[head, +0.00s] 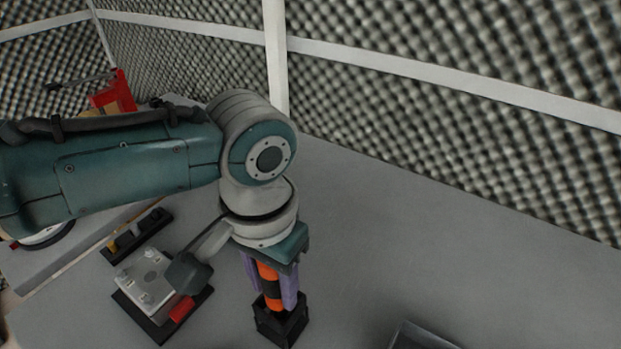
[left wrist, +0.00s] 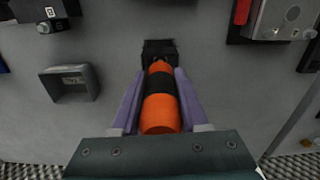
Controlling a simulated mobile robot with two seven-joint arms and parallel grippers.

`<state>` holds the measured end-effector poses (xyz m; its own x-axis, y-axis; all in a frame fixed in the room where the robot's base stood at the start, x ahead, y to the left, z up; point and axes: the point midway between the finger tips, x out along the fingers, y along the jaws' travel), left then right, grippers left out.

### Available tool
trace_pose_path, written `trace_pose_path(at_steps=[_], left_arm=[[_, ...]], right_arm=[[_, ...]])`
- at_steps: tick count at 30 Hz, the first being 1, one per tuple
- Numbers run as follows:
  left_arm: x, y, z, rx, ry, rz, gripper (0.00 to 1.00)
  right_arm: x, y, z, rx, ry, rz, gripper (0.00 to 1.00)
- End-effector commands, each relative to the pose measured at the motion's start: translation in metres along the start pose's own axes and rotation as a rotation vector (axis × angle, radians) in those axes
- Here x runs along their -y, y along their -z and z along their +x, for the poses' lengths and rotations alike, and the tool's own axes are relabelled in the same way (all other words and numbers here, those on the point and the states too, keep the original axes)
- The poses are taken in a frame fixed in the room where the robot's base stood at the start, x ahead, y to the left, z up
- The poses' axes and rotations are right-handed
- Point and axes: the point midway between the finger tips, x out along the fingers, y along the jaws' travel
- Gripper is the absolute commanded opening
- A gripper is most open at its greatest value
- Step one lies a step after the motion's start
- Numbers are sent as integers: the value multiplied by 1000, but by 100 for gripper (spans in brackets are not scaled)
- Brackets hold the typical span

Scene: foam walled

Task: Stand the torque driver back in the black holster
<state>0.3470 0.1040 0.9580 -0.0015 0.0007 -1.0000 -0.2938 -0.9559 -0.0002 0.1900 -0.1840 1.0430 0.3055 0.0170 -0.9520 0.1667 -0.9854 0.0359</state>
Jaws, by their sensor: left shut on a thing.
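The torque driver (head: 268,272) is orange with a black band and stands about upright in my left gripper (head: 273,290). The gripper's purple fingers are shut on it from both sides. The black holster (head: 281,325) is a small square block on the table directly below. The driver's lower end meets the holster's mouth in the head view; I cannot tell how deep it sits. In the left wrist view the driver (left wrist: 160,112) points at the holster (left wrist: 159,46), between the fingers (left wrist: 160,100). My right gripper is not in view.
A metal block fixture (head: 148,279) on a black base, with a red part, stands left of the holster. A black rack (head: 137,236) lies behind it. A grey tray (head: 422,337) is at the front right. The table right of the holster is clear up to the foam wall.

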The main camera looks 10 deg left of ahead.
Motion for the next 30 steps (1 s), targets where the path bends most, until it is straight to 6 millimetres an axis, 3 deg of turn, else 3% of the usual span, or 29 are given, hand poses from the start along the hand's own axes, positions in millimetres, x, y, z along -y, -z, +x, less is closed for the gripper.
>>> trace_pose_path(at_steps=[22,23,30], left_arm=[[0,0,19,0,-1,1,0],[0,0,19,0,-1,1,45],[0,0,18,0,-1,1,72]], right_arm=[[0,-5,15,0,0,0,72],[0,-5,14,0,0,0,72],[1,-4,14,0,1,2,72]])
